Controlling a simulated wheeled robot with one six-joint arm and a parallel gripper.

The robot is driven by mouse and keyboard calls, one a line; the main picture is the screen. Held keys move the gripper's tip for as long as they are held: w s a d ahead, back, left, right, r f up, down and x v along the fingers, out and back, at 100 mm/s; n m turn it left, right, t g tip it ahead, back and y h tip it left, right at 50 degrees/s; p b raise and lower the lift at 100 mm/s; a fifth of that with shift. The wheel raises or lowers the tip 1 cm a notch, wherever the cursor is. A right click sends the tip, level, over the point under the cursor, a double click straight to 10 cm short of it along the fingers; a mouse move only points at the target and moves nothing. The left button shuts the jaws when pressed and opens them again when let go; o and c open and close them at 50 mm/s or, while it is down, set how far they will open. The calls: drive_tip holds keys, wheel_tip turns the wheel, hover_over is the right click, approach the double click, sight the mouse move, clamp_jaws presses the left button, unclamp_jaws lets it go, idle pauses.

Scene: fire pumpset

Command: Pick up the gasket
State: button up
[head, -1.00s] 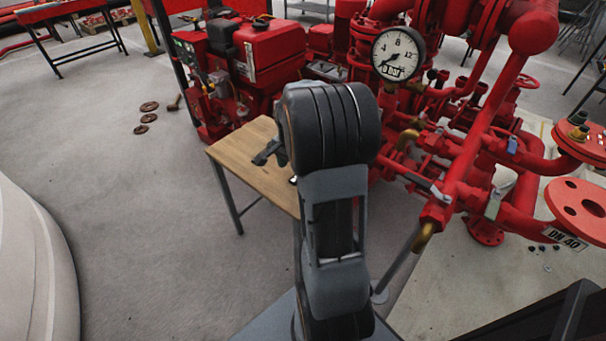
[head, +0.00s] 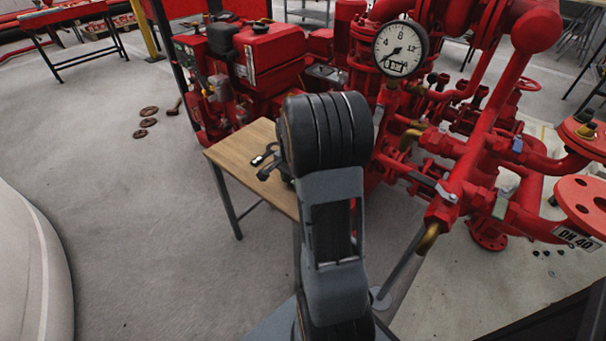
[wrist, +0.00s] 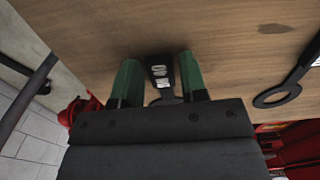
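In the wrist view a flat black tab with pale markings (wrist: 160,72) lies between the two green fingers of my gripper (wrist: 158,75). Its lower end runs out of sight behind the gripper body, so I cannot tell its whole shape. It may be the gasket. My gripper is open, with a gap on each side of the tab. A black ring with a straight handle (wrist: 272,98) lies to the right on the wood. In the head view my gripper (head: 266,171) is over the table, largely hidden by my arm, beside a small dark piece (head: 264,154).
The wooden table (head: 236,150) stands in front of red pump machinery (head: 275,55). Red pipes and flanges (head: 470,180) fill the right side. Several brown rings (head: 148,122) lie on the floor at left.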

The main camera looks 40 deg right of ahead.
drive_tip(key=c, duration=0.6)
drive_tip(key=shift+r, duration=0.2)
drive_tip(key=shift+c, duration=0.2)
